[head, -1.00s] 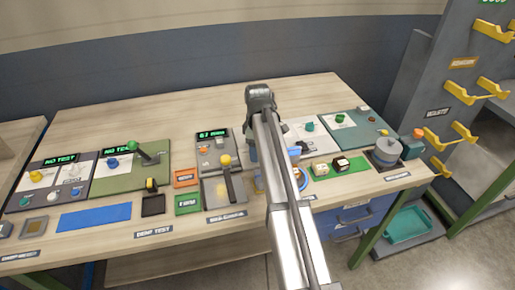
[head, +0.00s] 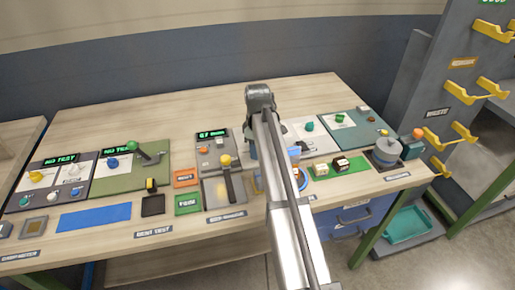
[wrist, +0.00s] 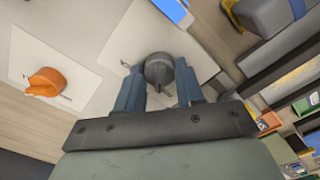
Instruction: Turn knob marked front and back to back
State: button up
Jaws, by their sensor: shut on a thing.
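A dark grey round knob (wrist: 158,67) with a raised ridge stands on a white plate (wrist: 196,47) in the wrist view. Small marks beside it are too small to read, so I cannot tell its setting. My gripper (wrist: 158,84) has its two blue fingers on either side of the knob and is shut on it. In the head view my arm hides the gripper and this knob.
An orange knob (wrist: 46,82) stands on another white plate to the left in the wrist view. A blue-framed device (wrist: 175,10) is close above.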

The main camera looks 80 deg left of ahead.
jog(key=m, duration=0.8)
jog(key=shift+m, duration=0.4)
jog(key=m, duration=0.4)
jog(key=shift+m, duration=0.3)
jog(key=shift+w+m, duration=0.1)
jog(key=shift+m, duration=1.5)
jog(key=o, duration=1)
jog(key=shift+o, duration=0.2)
